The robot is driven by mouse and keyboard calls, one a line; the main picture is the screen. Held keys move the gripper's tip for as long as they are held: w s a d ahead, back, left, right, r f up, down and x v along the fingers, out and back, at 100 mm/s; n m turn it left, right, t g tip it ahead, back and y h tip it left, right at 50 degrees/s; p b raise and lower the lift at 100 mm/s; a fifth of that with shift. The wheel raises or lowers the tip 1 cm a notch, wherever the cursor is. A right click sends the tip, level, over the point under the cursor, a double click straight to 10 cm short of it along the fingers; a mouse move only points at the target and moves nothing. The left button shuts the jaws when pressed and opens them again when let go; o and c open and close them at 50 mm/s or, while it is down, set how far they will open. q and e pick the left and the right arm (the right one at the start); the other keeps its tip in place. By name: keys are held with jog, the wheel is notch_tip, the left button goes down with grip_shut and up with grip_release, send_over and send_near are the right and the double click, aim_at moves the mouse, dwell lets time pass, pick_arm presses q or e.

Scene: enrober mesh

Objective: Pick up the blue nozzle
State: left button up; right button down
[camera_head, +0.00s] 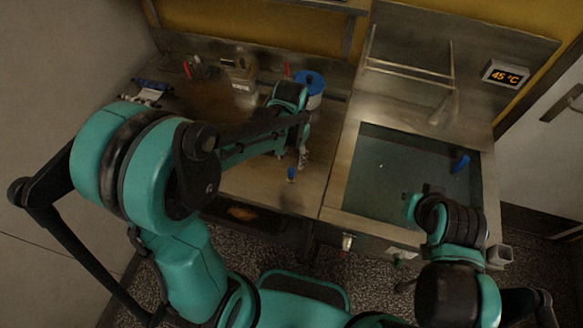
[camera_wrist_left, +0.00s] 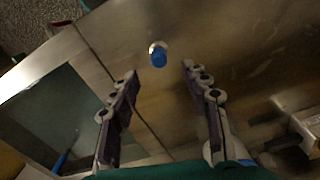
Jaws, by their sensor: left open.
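The blue nozzle (camera_head: 291,174) stands on the steel worktop near its front edge, left of the sink. In the left wrist view the nozzle (camera_wrist_left: 158,56) shows a blue body with a pale end, beyond the fingertips and between their lines. My left gripper (camera_head: 302,158) is just behind the nozzle in the head view. Its fingers (camera_wrist_left: 160,70) are spread open with nothing between them. My right arm reaches over the front right of the sink; its fingers are hidden.
A water-filled sink (camera_head: 340,193) is on the right, with a blue object (camera_head: 460,162) at its right side. A blue-topped container (camera_head: 312,88) stands behind my left gripper. A display (camera_head: 503,75) reads 45 °C. Small items line the back left of the worktop.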

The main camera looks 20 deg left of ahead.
aim_at(292, 168)
pick_arm(q)
notch_tip(292, 168, down, 7)
jog(key=shift+w+d+f+b, duration=0.1)
jog(key=shift+f+b, duration=0.1)
jog(key=shift+b, duration=1.05)
jog(key=shift+f, duration=0.2)
grip_shut()
